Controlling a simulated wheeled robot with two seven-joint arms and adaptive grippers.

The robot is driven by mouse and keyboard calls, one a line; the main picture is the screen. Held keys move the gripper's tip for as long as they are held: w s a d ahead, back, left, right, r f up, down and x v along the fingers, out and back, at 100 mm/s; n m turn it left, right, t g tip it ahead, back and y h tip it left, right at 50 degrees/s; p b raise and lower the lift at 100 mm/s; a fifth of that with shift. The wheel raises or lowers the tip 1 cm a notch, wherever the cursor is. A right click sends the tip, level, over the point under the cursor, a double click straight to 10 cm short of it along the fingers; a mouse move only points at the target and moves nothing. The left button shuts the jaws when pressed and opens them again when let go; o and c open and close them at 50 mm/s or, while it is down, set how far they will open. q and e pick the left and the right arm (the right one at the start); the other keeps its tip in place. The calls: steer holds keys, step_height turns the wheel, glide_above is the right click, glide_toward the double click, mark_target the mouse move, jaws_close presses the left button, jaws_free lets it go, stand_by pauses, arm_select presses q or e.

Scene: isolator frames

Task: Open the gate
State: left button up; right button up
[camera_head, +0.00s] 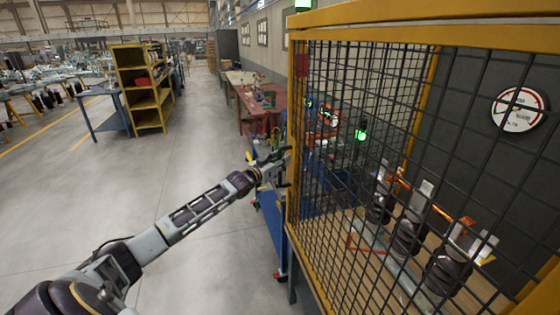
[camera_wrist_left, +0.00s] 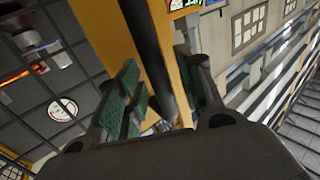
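The gate is a yellow-framed panel of black wire mesh (camera_head: 345,130) on the right of the head view. Its near upright yellow post (camera_head: 296,110) stands beside my left gripper (camera_head: 283,167). In the left wrist view, my left gripper (camera_wrist_left: 160,92) has its fingers spread, with green pads on the left finger. The yellow post (camera_wrist_left: 181,85) and a dark upright bar (camera_wrist_left: 147,45), perhaps the gate handle, show between the fingers. I cannot tell whether either finger touches the bar. The gate looks shut in the head view. My right gripper is not in view.
Behind the mesh are dark insulators (camera_head: 408,232) with copper bars and a round gauge (camera_head: 517,109). A blue bench or cart (camera_head: 270,222) stands just beyond my left gripper. A yellow shelf (camera_head: 143,90) stands farther back. The grey floor (camera_head: 200,170) at left is clear.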

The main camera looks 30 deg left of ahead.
arm_select(q)
jaws_close()
steer(key=shift+d+f, duration=0.1)
stand_by(0.4)
